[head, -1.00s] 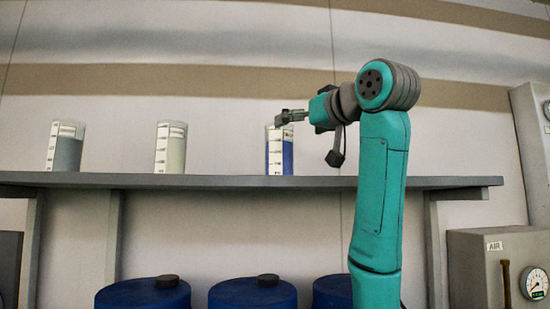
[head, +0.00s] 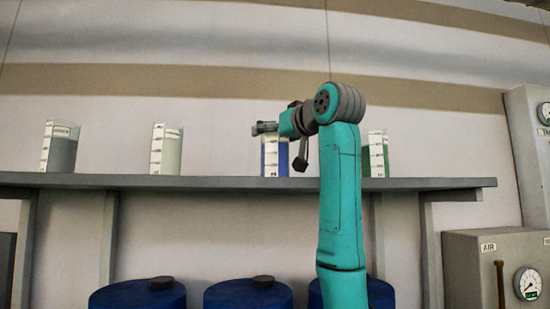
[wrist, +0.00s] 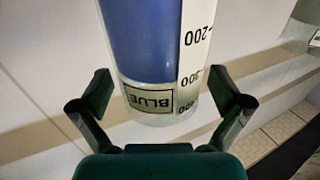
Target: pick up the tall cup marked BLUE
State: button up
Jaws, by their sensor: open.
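The tall clear cup marked BLUE (head: 270,160) holds blue contents and stands upright on the grey shelf (head: 230,182). In the wrist view the cup (wrist: 145,45) appears upside down, its BLUE label and white scale facing me. My gripper (head: 265,128) is at the height of the cup's top in the head view and hides part of its rim. In the wrist view my gripper (wrist: 162,88) is open, one finger to each side of the cup's labelled upper end, with gaps showing. I cannot tell how deep the cup sits between the fingers.
A grey-filled cup (head: 62,152) and a pale-filled cup (head: 166,155) stand left on the shelf. A green-filled cup (head: 376,158) stands right, partly behind my arm. Blue drums (head: 248,295) stand below. A box marked AIR (head: 485,265) is at right.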

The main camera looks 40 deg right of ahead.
jog(key=c, duration=1.8)
jog(key=shift+a+r, duration=0.1)
jog(key=shift+r, duration=0.05)
